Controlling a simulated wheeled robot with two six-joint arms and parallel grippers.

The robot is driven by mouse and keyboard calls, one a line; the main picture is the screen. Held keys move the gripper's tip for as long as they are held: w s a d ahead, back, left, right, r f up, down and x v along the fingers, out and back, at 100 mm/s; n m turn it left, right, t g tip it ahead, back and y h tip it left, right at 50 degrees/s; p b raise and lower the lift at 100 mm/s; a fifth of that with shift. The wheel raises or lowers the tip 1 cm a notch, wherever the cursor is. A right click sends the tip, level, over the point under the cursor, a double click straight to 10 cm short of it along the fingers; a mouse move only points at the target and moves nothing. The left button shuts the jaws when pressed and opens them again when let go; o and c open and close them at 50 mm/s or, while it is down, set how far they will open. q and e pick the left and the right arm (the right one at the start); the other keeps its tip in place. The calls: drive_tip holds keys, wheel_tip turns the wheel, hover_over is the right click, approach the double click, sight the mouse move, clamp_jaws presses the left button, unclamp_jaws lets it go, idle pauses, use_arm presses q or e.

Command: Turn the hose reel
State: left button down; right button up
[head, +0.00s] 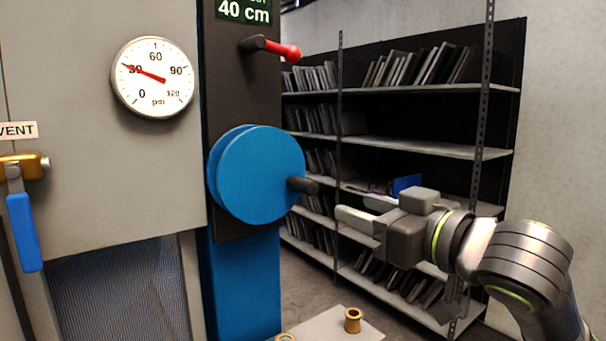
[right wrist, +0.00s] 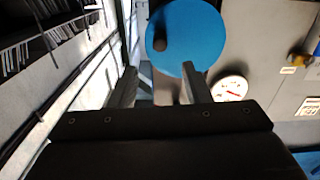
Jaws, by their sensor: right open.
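The hose reel is a round blue disc (head: 258,175) on a dark panel, with a short dark handle (head: 302,185) sticking out near its right edge. In the right wrist view the blue disc (right wrist: 188,35) is at the top centre, with the handle (right wrist: 160,43) on its left part. My right gripper (head: 356,213) is open and empty, just right of the handle and a little lower. In the right wrist view its two fingers (right wrist: 158,84) point toward the disc, with the handle between their directions; they look apart from it. My left gripper is not in view.
A red-handled lever (head: 288,51) is above the disc. A pressure gauge (head: 153,78) and a blue-handled vent valve (head: 24,230) are at left. Shelves of dark plates (head: 420,145) stand behind my right arm. A small brass spool (head: 352,320) sits on a pale surface (head: 322,329) below.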

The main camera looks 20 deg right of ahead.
sight(314, 192)
drive_tip(key=p+x, duration=0.1)
drive_tip(key=x, duration=1.3)
drive_tip(key=shift+w+a+f, duration=0.1)
drive_tip(key=shift+w, duration=0.2)
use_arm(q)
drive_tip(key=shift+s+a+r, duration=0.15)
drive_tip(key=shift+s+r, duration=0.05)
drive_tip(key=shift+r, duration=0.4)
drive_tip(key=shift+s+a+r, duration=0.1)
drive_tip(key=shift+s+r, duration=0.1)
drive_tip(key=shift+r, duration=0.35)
use_arm(e)
clamp_jaws()
